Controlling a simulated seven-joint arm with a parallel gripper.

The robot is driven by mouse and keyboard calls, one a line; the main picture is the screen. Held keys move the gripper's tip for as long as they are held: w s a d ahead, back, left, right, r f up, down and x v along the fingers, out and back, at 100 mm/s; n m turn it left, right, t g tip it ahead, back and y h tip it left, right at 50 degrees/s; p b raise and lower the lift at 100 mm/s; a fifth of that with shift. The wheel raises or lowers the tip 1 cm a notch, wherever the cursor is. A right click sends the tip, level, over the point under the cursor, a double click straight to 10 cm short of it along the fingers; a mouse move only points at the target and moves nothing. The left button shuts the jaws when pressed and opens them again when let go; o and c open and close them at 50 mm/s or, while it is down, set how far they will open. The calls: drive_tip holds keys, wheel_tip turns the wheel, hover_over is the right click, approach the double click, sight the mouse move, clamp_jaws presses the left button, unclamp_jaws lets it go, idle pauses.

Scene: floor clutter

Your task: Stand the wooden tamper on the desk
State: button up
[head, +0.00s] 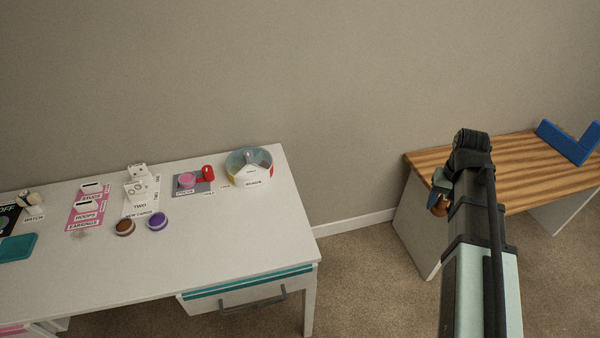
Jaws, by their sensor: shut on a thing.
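My gripper (441,184) is at the right of the head view, in front of the wood-topped bench's left end as seen here. It is shut on a small brown wooden thing (440,208), which looks like the tamper. Only its lower part shows below the fingers; the rest is hidden by my gripper and arm. Its tilt is hard to tell. The white desk (235,230) stands at the left, well apart from my gripper. Its right front part is bare.
The bench (525,190) bears a blue angled object (567,143).

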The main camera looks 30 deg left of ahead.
drive_tip(key=s+a+n, duration=0.3)
drive_tip(key=s+a, duration=0.1)
drive_tip(key=a, duration=0.9)
drive_tip(key=s+a+n, duration=0.2)
drive_tip(key=s+a, duration=0.2)
drive_tip(key=a, duration=0.9)
drive_tip(key=n, duration=0.2)
hover_over(230, 209)
drive_tip(key=shift+f, duration=4.95)
drive_tip(key=shift+f, duration=0.15)
drive_tip(key=o, duration=0.9)
drive_tip(key=shift+o, duration=0.2)
